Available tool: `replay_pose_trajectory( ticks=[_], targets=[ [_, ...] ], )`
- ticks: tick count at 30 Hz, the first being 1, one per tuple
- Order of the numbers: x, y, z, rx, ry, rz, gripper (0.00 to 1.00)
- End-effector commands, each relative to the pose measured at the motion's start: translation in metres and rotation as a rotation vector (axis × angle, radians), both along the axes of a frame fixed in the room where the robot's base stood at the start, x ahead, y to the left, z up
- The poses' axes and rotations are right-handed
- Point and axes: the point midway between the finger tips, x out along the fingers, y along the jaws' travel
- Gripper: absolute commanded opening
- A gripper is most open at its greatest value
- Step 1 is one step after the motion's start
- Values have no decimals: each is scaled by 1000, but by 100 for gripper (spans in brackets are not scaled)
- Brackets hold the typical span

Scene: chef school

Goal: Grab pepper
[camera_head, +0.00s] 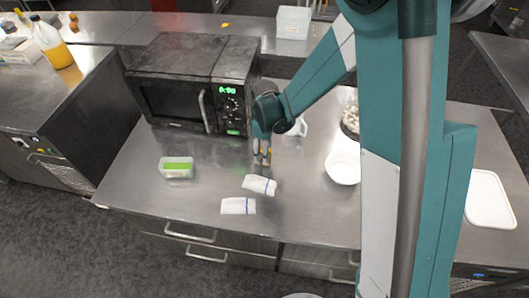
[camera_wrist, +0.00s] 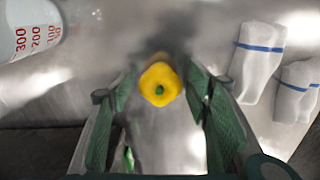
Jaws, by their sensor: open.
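A yellow pepper (camera_wrist: 160,85) with a dark green stem spot shows in the middle of the wrist view. My gripper (camera_wrist: 160,105) is open, with one green finger on each side of the pepper's near part. I cannot tell whether the fingers touch it. In the head view my gripper (camera_head: 262,157) points down over the steel counter in front of the microwave. The pepper is mostly hidden there by the gripper.
A black microwave (camera_head: 195,85) stands behind and left. A measuring cup (camera_wrist: 30,35) with red marks is close by. Two white cloths (camera_head: 259,185) (camera_head: 238,206) lie in front. A clear box with green contents (camera_head: 177,167) is left, a white bowl (camera_head: 343,167) right.

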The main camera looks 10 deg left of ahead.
Motion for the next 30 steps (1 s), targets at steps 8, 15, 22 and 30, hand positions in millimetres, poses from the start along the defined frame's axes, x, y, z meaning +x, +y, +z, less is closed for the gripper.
replay_pose_trajectory(
  ticks=[8, 15, 22, 30],
  targets=[
    [0, 0, 0, 0, 0, 0, 49],
    [0, 0, 0, 0, 0, 0, 45],
    [0, 0, 0, 0, 0, 0, 18],
    [0, 0, 0, 0, 0, 0, 18]
  ],
)
